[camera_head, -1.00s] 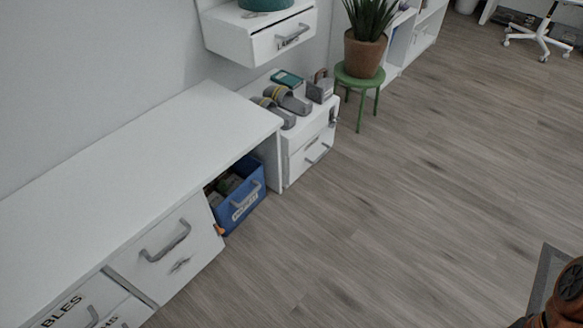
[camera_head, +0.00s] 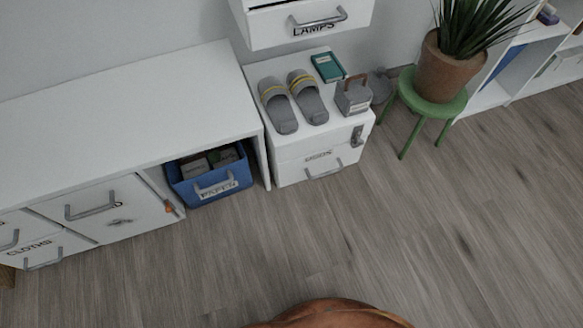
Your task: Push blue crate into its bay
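The blue crate (camera_head: 197,191) has a grey handle and a white label on its front, and dark grey items inside. It sits on the floor partly inside the open bay under the white desk (camera_head: 120,100). Its front sticks out a little past the desk edge. The bay lies between the drawer unit (camera_head: 108,207) on the left and the desk's right side panel (camera_head: 262,160). My gripper is not in view; an orange-brown rounded part, probably of my own body, shows at the bottom edge.
Right of the bay is a white cabinet (camera_head: 325,153) with grey slippers (camera_head: 293,98), a teal book (camera_head: 327,67) and a grey box (camera_head: 353,95) on top. A green stool (camera_head: 432,104) holds a potted plant (camera_head: 450,65). The floor in front is clear.

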